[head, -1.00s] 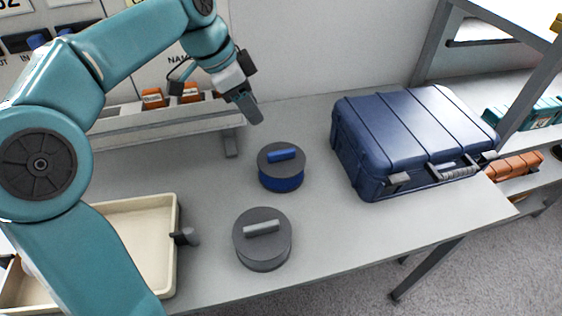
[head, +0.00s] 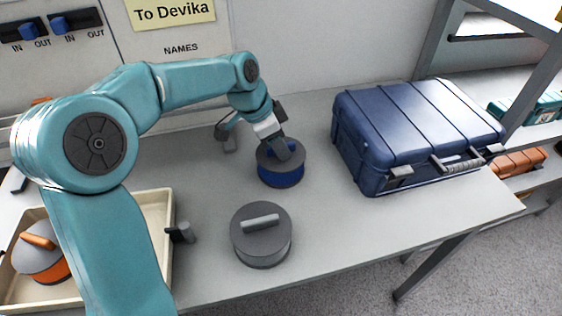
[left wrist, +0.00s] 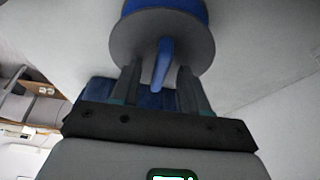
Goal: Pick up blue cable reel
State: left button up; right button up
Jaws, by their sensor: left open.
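The blue cable reel (head: 281,174) stands on the table, with a dark grey top disc and a blue handle bar. My left gripper (head: 287,150) is right above it, reaching down onto its top and hiding part of the handle. In the left wrist view, the reel (left wrist: 172,40) shows with its blue handle (left wrist: 162,66) between the two open fingers of my left gripper (left wrist: 158,82). There is a gap on both sides of the handle. My right gripper is not in view.
A grey reel (head: 262,236) stands nearer on the table (head: 350,238). A dark blue case (head: 415,135) lies to the right. A cream tray (head: 160,230) at the left holds an orange and grey reel (head: 42,252). A shelf post rises behind the case.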

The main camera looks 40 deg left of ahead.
pick_arm(q)
grip_shut()
jog(key=shift+r, duration=0.1)
dwell(1.3)
